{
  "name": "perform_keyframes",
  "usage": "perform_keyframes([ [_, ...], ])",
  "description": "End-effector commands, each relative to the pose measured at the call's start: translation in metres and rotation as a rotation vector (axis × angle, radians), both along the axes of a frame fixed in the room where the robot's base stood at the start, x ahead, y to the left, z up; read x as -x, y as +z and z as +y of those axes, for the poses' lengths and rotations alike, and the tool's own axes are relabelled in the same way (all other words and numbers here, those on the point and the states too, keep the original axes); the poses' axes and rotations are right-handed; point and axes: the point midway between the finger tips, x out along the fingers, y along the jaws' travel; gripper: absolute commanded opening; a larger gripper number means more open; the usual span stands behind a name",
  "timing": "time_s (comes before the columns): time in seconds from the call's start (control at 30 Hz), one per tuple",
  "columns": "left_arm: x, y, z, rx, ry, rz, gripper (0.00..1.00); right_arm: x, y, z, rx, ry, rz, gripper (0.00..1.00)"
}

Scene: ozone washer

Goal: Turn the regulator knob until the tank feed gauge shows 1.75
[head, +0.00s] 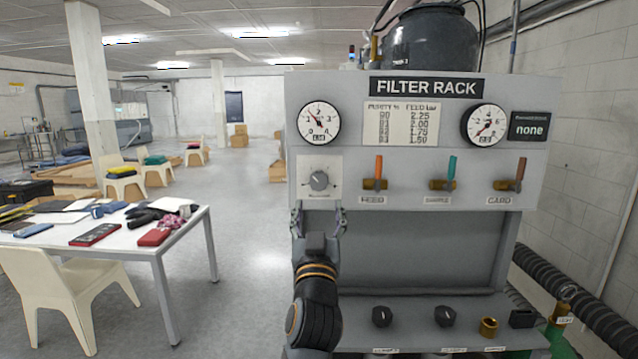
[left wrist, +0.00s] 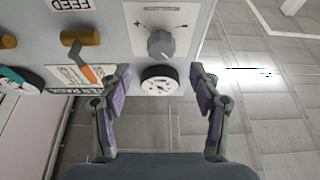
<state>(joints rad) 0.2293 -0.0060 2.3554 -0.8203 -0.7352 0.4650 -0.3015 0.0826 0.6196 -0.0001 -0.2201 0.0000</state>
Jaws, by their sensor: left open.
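The grey regulator knob (head: 319,180) sits on a pale plate at the left of the filter rack panel. It also shows in the left wrist view (left wrist: 160,44), between and beyond my fingertips. The left round gauge (head: 319,122) is above the knob; its needle points to the upper left, but its exact reading is too small to tell. This gauge also shows in the left wrist view (left wrist: 159,80). My left gripper (head: 318,216) is open and empty just below the knob, apart from it; in the wrist view its fingers (left wrist: 164,84) are spread wide. My right gripper is not in view.
Right of the knob are three valve levers, orange (head: 378,168), teal (head: 450,172) and brown (head: 519,174). A second gauge (head: 487,125) and a paper chart (head: 401,123) are above. Black knobs (head: 382,316) sit on the lower shelf. A table (head: 130,243) stands left; floor between is clear.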

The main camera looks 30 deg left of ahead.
Motion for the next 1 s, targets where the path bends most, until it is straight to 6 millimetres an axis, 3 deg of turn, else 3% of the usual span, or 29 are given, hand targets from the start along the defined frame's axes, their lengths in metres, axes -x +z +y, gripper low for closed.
perform_keyframes([
  [0.13,-0.022,0.019,0.015,-0.01,0.005,0.002,0.63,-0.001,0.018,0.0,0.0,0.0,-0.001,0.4],
  [0.4,-0.062,0.035,0.04,-0.002,0.003,0.002,0.63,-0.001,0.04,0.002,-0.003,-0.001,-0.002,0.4],
  [0.8,-0.072,0.035,0.047,0.001,0.002,0.003,0.63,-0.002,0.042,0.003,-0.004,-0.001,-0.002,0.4],
  [1.0,-0.072,0.035,0.047,0.001,0.002,0.003,0.39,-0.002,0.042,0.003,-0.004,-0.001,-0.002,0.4],
])
